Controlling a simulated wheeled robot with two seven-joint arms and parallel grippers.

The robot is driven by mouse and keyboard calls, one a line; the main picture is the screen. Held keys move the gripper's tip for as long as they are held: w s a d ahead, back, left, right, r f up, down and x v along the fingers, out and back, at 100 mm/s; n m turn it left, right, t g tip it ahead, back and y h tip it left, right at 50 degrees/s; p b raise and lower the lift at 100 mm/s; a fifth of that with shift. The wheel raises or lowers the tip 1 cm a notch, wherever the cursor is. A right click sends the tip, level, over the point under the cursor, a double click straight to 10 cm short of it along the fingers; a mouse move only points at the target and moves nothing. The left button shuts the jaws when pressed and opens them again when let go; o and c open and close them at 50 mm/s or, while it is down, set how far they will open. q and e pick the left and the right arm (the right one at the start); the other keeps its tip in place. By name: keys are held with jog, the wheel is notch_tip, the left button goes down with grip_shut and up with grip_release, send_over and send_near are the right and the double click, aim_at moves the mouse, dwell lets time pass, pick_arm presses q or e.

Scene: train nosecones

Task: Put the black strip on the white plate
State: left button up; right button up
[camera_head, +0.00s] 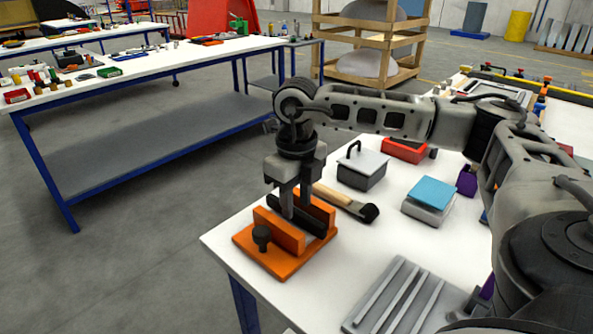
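The black strip (314,224) stands on edge in an orange fixture (274,262) at the near left corner of the white table, between two upright orange walls. My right gripper (295,211) points down into the fixture, with its fingertips at the strip. The fingers and walls hide part of the strip, and I cannot tell whether the fingers are closed on it. I cannot clearly make out a white plate; a pale flat top (365,161) with a black handle covers a dark box behind the fixture. My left gripper is not in view.
A wooden-handled tool (348,202) lies just right of the fixture. A blue-topped grey block (430,197), a red box (404,150) and a grey ribbed plate (402,299) are also on the table. My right arm spans above its right side.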

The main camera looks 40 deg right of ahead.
aim_at(296, 211)
notch_tip(296, 211, up, 10)
jog(key=shift+r, duration=0.15)
dwell(0.4)
notch_tip(296, 211, down, 13)
jog(key=shift+r, duration=0.2)
notch_tip(296, 211, up, 2)
jog(key=shift+r, duration=0.8)
